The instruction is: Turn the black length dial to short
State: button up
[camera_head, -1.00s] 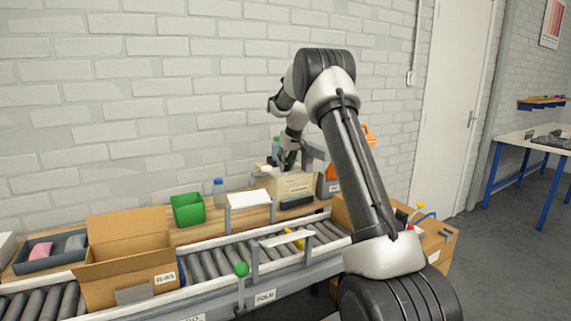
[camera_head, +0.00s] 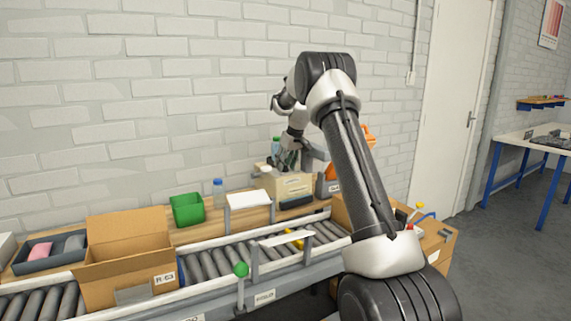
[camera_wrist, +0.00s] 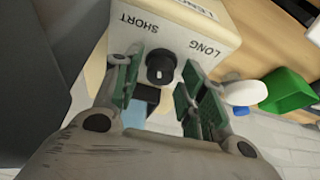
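The black length dial (camera_wrist: 161,66) sits on the face of a cream box (camera_wrist: 185,28), which also shows in the head view (camera_head: 292,186). The words SHORT (camera_wrist: 139,23) and LONG (camera_wrist: 206,50) are printed beside the dial in the wrist view. A small pale mark shows on the dial; I cannot tell which word it points to. My gripper (camera_wrist: 160,72) is open, with one green-padded finger on each side of the dial. I see space between the fingers and the dial. In the head view my gripper (camera_head: 287,160) is small at the box's top.
A green bin (camera_head: 187,209), a blue-capped bottle (camera_head: 218,190) and a white plate (camera_head: 249,198) stand left of the box. A roller conveyor (camera_head: 225,262) with an open cardboard box (camera_head: 128,262) runs in front. A dark block (camera_head: 296,202) lies before the cream box.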

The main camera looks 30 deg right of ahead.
jog(key=v, duration=1.2)
jog(key=shift+f, duration=0.1)
